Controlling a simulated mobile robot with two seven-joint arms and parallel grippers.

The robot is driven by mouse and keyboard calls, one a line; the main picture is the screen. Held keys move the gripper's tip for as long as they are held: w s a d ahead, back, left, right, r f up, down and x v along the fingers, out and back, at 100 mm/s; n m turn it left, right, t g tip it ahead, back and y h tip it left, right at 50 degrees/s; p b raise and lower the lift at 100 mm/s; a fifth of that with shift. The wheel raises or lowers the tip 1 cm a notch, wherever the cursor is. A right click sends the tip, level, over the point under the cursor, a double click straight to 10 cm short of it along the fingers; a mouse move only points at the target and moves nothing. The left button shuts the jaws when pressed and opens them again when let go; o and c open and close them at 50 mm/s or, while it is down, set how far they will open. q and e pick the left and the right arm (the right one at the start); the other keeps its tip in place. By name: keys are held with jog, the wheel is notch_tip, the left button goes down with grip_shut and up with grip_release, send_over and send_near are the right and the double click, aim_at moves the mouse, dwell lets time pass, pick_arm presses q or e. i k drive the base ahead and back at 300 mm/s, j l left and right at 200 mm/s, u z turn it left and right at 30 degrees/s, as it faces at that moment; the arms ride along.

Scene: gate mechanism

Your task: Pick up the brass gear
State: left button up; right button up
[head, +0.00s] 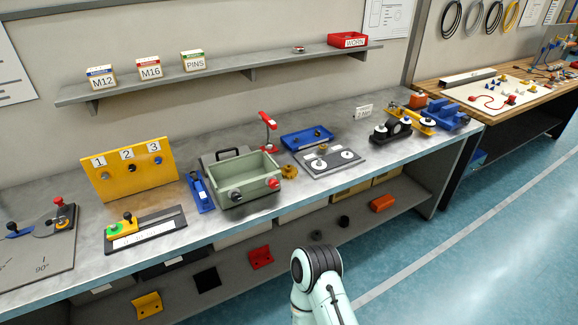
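A small brass-coloured piece (290,171), which looks like the brass gear, sits on the grey workbench (100,262) just right of the green-grey box (246,186). It is too small for me to make out teeth. Another small brownish piece (323,149) shows at the back edge of a dark plate (330,167) with two white discs. Neither of my grippers is in view. Only a pale arm link of mine with a dark joint shows at the bottom, in front of the bench and apart from the brass piece.
The open box has knobs on its front. A blue tray (306,138) and a red clamp-like tool (269,133) stand behind the brass piece. A yellow numbered panel (128,172) and a blue fixture (199,192) are left. A lower shelf holds several loose parts.

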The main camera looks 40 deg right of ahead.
aim_at(288, 172)
jog(key=l+u, duration=0.1)
jog(key=l, duration=1)
jog(key=l+u, duration=0.1)
jog(key=l, duration=1)
jog(key=k, duration=0.05)
